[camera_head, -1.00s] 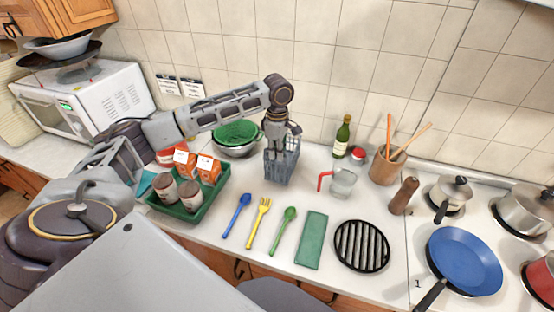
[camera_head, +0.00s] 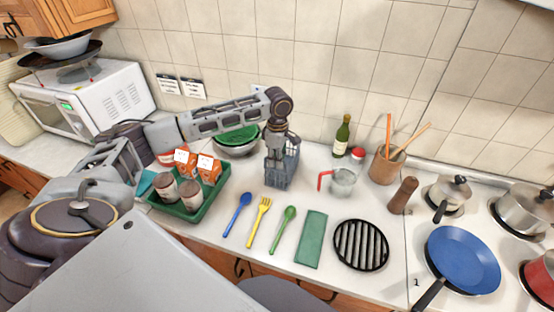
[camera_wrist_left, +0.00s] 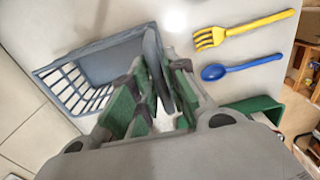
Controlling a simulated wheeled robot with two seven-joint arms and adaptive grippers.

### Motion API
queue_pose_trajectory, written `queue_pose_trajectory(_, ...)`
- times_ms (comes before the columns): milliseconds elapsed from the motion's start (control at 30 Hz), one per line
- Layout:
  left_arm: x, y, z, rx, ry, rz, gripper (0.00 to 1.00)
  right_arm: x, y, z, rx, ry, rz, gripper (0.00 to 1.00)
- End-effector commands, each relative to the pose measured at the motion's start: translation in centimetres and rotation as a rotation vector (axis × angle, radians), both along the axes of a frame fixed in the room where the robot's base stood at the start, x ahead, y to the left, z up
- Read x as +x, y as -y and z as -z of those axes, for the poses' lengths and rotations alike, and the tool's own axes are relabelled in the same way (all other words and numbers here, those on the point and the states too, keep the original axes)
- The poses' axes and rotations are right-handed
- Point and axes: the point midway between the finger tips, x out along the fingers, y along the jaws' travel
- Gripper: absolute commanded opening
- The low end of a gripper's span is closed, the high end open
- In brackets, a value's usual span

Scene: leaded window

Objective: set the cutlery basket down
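The cutlery basket (camera_head: 291,165), a blue-grey slatted box, is upright at the middle of the white counter, in front of the tiled wall. Its underside is at or close to the counter; I cannot tell whether it touches. My left gripper (camera_head: 276,158) points down at the basket's left side. In the left wrist view, the gripper's fingers (camera_wrist_left: 155,103) are closed around a grey upright part of the basket (camera_wrist_left: 90,72), whose open slatted side shows at left. The basket's inside looks empty there. My right gripper is not in view.
A green tray (camera_head: 207,208) with jars and cartons and a bowl with a green colander (camera_head: 238,149) stand left. A measuring jug (camera_head: 343,182) is close right. Blue spoon (camera_head: 237,214), yellow fork (camera_head: 259,214) and green spoon (camera_head: 283,228) lie in front. Bare counter separates them from the basket.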

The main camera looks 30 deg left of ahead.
Motion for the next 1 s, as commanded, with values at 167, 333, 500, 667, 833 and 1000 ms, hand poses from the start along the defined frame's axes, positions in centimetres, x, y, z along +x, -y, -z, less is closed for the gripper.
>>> queue_pose_trajectory(167,0.0,0.0,0.0,0.0,0.001,0.0,0.3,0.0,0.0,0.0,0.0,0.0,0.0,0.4)
queue_pose_trajectory(333,0.0,0.0,0.0,-0.001,0.001,0.0,0.3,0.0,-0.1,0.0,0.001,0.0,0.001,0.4)
queue_pose_trajectory(500,0.1,0.0,-0.3,-0.001,0.002,0.0,0.3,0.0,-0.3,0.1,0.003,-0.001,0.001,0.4)
queue_pose_trajectory(667,0.1,0.0,-1.3,-0.001,0.002,0.0,0.3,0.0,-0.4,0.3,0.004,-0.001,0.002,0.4)
queue_pose_trajectory(833,0.2,0.0,-3.3,-0.001,0.003,0.001,0.3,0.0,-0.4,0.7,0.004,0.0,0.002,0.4)
queue_pose_trajectory(1000,0.2,0.0,-5.8,-0.001,0.004,0.0,0.3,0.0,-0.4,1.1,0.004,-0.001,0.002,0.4)
